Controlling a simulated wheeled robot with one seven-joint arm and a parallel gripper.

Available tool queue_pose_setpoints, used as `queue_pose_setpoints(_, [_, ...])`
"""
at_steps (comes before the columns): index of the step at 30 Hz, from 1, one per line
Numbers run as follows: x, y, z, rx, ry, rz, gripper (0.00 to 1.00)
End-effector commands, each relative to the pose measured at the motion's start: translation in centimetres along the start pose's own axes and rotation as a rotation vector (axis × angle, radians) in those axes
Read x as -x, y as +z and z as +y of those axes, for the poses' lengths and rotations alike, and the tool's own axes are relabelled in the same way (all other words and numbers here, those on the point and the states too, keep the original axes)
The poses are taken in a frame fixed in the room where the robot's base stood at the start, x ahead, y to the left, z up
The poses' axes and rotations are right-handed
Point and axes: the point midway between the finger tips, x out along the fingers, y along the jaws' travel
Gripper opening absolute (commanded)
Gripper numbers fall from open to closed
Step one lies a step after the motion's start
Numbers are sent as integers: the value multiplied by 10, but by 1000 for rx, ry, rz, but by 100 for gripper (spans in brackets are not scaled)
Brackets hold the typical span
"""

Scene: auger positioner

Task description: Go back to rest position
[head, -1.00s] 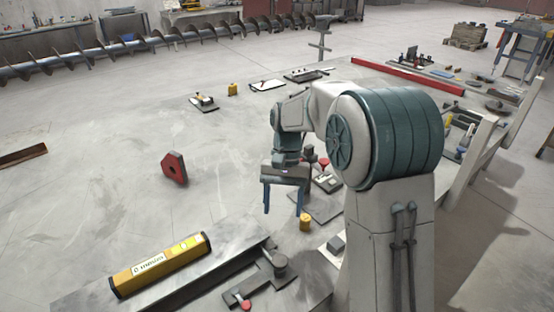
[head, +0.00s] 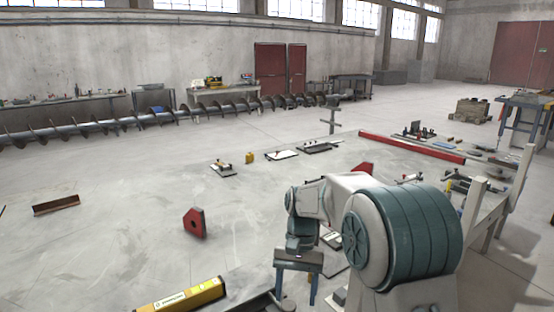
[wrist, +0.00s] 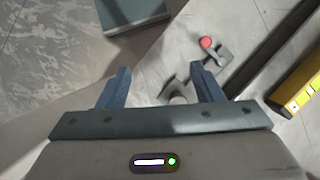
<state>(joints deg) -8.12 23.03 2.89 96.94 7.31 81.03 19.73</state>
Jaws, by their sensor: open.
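My gripper (head: 296,288) shows in the lower middle of the head view, at the end of my bent arm, pointing down. Its two blue fingers are apart with nothing between them. In the wrist view my gripper (wrist: 160,88) is also open and empty. Beyond the fingers there is a grey surface and a toggle clamp with a red tip (wrist: 206,43). The fingers appear apart from the clamp. How high they are above the surface cannot be told exactly.
A yellow level (head: 180,297) lies at the lower left of the head view. A red angular block (head: 195,222) stands left of my arm. A long red bar (head: 410,147) lies at the back right. A long auger (head: 180,114) spans the back. Much pale surface at the left is clear.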

Motion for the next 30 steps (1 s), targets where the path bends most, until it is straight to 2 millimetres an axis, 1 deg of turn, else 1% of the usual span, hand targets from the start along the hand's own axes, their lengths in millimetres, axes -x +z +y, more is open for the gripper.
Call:
queue_pose_setpoints(2, [0,1,0,2,0,2,60])
queue_pose_setpoints(10, [8,20,13,25,-7,68,60])
queue_pose_setpoints(17, [14,40,33,44,-14,144,60])
queue_pose_setpoints(20, [16,52,44,55,-18,188,60])
queue_pose_setpoints(23, [18,69,59,70,-22,250,60])
queue_pose_setpoints(26, [16,89,76,90,-21,322,60])
queue_pose_setpoints(30, [8,116,99,118,-18,424,60])
